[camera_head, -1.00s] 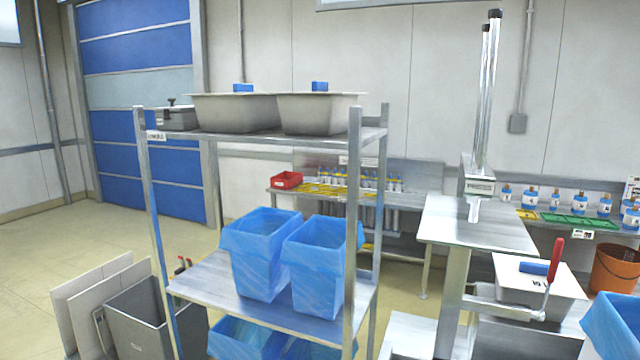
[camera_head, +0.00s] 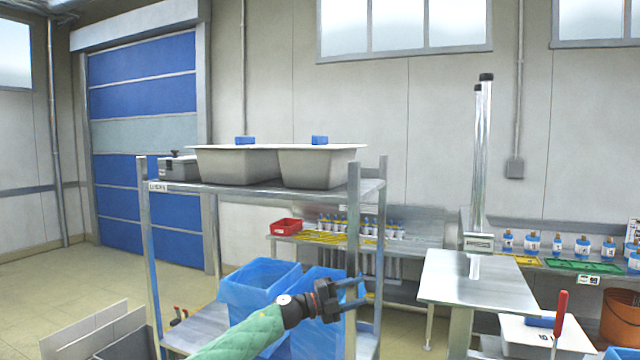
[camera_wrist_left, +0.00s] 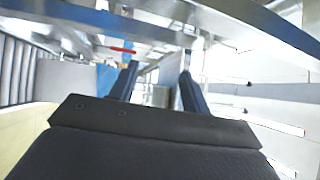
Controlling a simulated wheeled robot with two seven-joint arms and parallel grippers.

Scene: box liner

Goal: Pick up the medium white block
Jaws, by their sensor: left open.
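I cannot make out a medium white block with certainty in either view. The nearest matches are two pale grey-white bins with flat white tops and small blue pieces on them, the left bin (camera_head: 236,165) and the right bin (camera_head: 317,168), on the top shelf of the metal rack. My left gripper (camera_head: 362,292) is in front of the rack, below that shelf, with its fingers pointing right. It is open and empty. In the left wrist view its two dark fingers (camera_wrist_left: 158,72) stand apart with nothing between them. My right gripper is not in view.
The rack's front post (camera_head: 352,225) is close to my left fingers. Blue-lined bins (camera_head: 255,287) stand on its middle shelf behind my arm. A metal table (camera_head: 477,283) stands to the right. A grey lidded box (camera_head: 178,168) sits at the top shelf's left end.

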